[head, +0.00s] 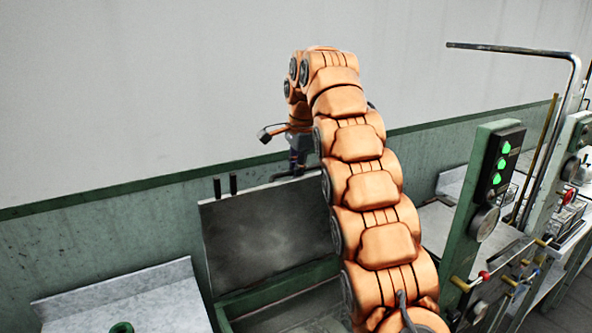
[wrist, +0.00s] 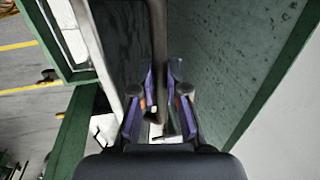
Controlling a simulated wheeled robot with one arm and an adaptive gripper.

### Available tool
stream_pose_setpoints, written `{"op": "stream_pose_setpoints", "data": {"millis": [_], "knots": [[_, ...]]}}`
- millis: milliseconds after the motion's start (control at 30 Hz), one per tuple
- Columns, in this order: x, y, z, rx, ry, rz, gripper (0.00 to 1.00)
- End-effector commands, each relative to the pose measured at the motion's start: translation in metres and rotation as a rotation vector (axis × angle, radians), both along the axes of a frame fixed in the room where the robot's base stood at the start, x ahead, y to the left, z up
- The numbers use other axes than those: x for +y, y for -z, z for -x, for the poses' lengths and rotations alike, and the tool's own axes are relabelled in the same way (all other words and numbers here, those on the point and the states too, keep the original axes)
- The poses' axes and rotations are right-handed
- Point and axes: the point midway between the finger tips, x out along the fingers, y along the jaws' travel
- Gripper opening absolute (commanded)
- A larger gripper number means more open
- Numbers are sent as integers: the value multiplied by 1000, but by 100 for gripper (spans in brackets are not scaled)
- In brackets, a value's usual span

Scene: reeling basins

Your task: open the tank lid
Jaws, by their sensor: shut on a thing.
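The tank lid (head: 262,235) is a dark grey, smudged panel. It stands steeply raised at the back of the green-rimmed tank (head: 275,290), whose opening shows in front of it. My gripper (head: 298,168) is at the lid's top edge, partly hidden by my orange arm. In the wrist view my gripper (wrist: 160,105) has its two purple-sided fingers shut on a dark bar handle (wrist: 159,35), which runs between them. The lid's right part is hidden behind my arm in the head view.
A green and grey wall (head: 110,215) stands close behind the lid. Two short black posts (head: 225,185) rise at its left corner. A pale slab (head: 130,305) lies at left. A green control post (head: 485,200) with lit indicators and gauge stands at right, beside pipes.

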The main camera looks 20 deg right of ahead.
Motion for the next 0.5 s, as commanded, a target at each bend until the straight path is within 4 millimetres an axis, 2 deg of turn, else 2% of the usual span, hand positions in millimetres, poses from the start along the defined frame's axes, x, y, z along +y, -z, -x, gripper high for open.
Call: {"op": "stream_pose_setpoints", "data": {"millis": [100,133,333,500], "knots": [[-1,3,0,5,0,0,0],[-1,3,0,5,0,0,16],[0,1,0,3,0,0,37],[0,1,0,2,0,0,39]]}}
